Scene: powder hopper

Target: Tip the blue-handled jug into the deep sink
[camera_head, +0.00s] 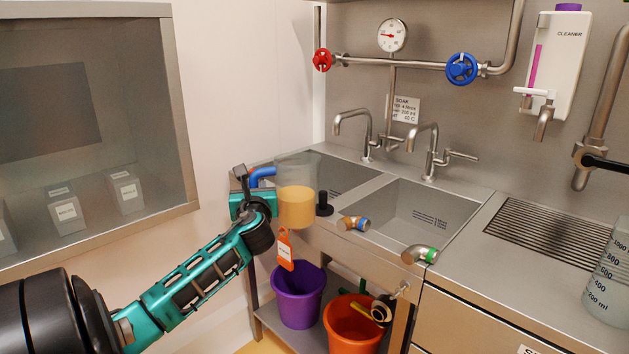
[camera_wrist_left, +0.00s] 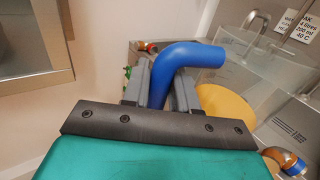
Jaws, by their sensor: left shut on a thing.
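The blue-handled jug (camera_head: 297,207) is clear, with yellow-orange contents in its lower part. It looks nearly upright in the head view, in front of the left part of the sink unit. Its blue handle (camera_wrist_left: 200,55) stands between the fingers of my left gripper (camera_wrist_left: 165,88). In the head view my left gripper (camera_head: 250,190) is shut on that handle, left of the jug. The sink unit has a left basin (camera_head: 345,178), partly hidden by the jug, and a right basin (camera_head: 430,212). I cannot tell which is the deep sink. My right gripper is not in view.
Two taps (camera_head: 352,118) stand behind the basins. A black knob (camera_head: 324,204) is right of the jug. An orange tag (camera_head: 285,250) hangs below it. Purple (camera_head: 298,297) and orange (camera_head: 352,325) buckets stand underneath. A graduated clear container (camera_head: 607,285) stands at the right.

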